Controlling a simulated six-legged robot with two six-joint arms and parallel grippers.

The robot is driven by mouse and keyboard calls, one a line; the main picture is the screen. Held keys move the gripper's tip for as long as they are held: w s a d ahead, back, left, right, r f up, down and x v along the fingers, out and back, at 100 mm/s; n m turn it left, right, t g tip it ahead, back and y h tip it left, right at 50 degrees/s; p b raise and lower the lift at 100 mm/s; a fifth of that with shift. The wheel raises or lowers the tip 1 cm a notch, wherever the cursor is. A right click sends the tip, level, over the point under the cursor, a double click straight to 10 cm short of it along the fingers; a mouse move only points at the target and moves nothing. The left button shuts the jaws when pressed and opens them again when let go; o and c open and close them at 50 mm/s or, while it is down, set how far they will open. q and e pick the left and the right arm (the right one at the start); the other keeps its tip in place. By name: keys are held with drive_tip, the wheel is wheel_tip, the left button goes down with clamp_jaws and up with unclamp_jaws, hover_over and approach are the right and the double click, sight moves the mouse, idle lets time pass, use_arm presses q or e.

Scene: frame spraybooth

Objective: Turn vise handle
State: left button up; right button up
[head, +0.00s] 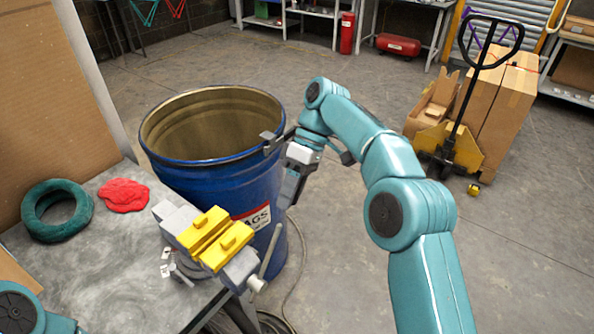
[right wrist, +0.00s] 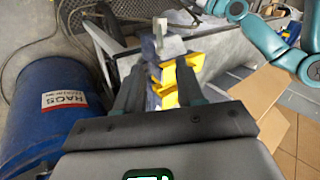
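The grey vise (head: 170,222) with yellow jaw covers (head: 212,238) is mounted at the right corner of the workbench. Its handle, a thin pale grey bar (head: 271,250), stands tilted at the vise's front right end, by a pale screw end. My right gripper (head: 290,196) hangs above and to the right of the handle, apart from it, with its fingers pointing down. In the right wrist view its two dark fingers (right wrist: 157,78) are spread with nothing held, and the yellow jaw covers (right wrist: 194,60) show beyond them. My left gripper is not in view; only part of its arm shows at lower left.
A blue drum (head: 210,178) stands just behind the vise, close to my right gripper. A green ring (head: 75,228) and a red cloth (head: 123,195) lie on the workbench (head: 90,275). A pallet jack (head: 455,140) with boxes is farther right. The floor between is clear.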

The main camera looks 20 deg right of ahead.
drive_tip(key=p+v, duration=0.3)
drive_tip(key=v, duration=0.1)
drive_tip(key=shift+d+r, duration=0.1)
drive_tip(key=shift+r, duration=0.1)
drive_tip(key=shift+w, duration=0.1)
